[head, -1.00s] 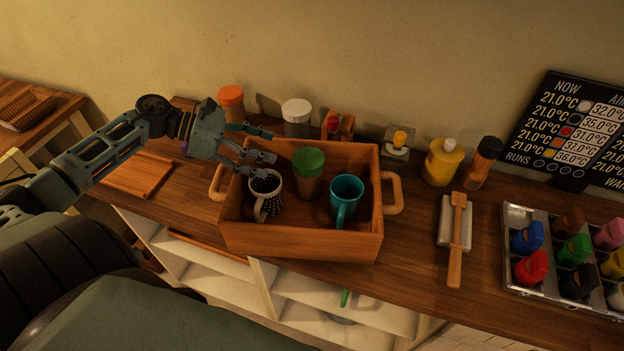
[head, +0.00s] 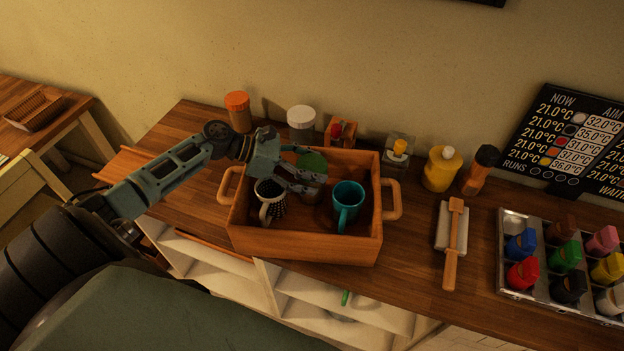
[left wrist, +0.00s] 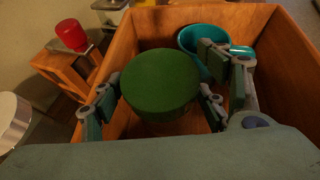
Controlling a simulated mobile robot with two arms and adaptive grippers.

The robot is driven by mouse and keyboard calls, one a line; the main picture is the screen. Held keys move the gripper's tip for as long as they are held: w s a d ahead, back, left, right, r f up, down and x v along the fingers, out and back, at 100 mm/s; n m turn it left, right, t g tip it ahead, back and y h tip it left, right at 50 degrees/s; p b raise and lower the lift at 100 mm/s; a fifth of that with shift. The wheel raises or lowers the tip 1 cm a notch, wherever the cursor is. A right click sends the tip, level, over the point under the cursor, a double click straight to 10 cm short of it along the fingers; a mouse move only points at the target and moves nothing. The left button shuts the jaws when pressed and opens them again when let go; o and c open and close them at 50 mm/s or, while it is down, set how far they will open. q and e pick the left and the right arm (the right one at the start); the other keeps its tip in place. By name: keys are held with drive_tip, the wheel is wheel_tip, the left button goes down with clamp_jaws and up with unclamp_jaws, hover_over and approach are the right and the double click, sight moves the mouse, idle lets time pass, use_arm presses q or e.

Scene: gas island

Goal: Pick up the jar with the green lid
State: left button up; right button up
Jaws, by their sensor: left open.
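The jar with the green lid (head: 312,162) stands upright in a wooden crate (head: 300,246), partly hidden behind my left gripper in the head view. In the left wrist view its round green lid (left wrist: 160,84) lies between the spread fingers. My left gripper (head: 312,180) is open at the jar, with fingers on both sides of the lid; I cannot tell whether they touch it. My right gripper is not in view.
The crate also holds a black-and-white patterned mug (head: 270,198) on the left and a teal mug (head: 346,204) on the right. Behind it stand an orange-lidded jar (head: 238,110), a white-lidded jar (head: 301,124) and a small wooden holder (head: 341,132).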

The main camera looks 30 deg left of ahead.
use_arm(q)
drive_tip(key=shift+w+d+f, duration=0.1)
clamp_jaws()
idle(0.7)
